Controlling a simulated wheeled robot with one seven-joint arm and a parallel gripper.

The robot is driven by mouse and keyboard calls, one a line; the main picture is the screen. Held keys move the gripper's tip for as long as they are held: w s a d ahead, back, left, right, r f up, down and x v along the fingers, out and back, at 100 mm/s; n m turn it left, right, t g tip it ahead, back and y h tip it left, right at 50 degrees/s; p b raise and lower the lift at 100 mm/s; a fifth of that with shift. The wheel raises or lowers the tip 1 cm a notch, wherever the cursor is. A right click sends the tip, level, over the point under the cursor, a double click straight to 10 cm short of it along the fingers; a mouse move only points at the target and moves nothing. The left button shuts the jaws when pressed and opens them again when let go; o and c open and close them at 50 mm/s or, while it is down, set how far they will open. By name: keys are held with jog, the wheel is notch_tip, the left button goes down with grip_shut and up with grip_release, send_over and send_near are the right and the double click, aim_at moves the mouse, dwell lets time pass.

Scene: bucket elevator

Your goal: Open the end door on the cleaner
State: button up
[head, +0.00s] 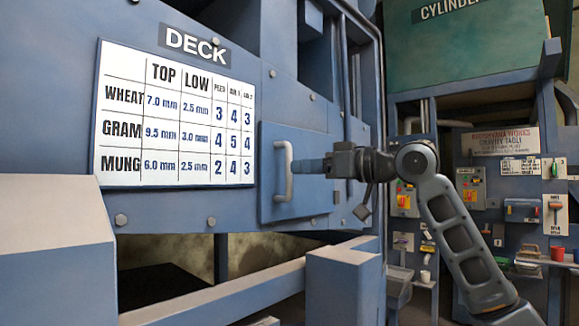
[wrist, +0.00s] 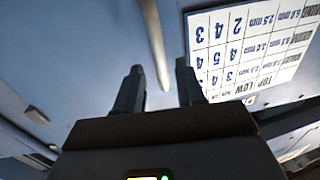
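The end door (head: 302,172) is a blue square panel on the side of the blue cleaner (head: 60,70). It looks closed, lying close to the cleaner's wall. A light grey vertical bar handle (head: 284,171) stands out near the door's left edge. My gripper (head: 300,166) is at the handle, reaching in from the right. In the wrist view its two dark fingers (wrist: 158,84) are spread apart. Whether the fingers touch the handle cannot be told.
A white settings chart (head: 175,116) under a DECK sign (head: 195,44) is left of the door. A blue frame post (head: 345,285) and rail (head: 240,290) stand below it. Panels with switches (head: 470,188) are at the right, behind my arm.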

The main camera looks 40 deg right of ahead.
aim_at(289, 192)
jog(key=shift+p+x, duration=0.45)
jog(key=shift+x, duration=2.05)
grip_shut()
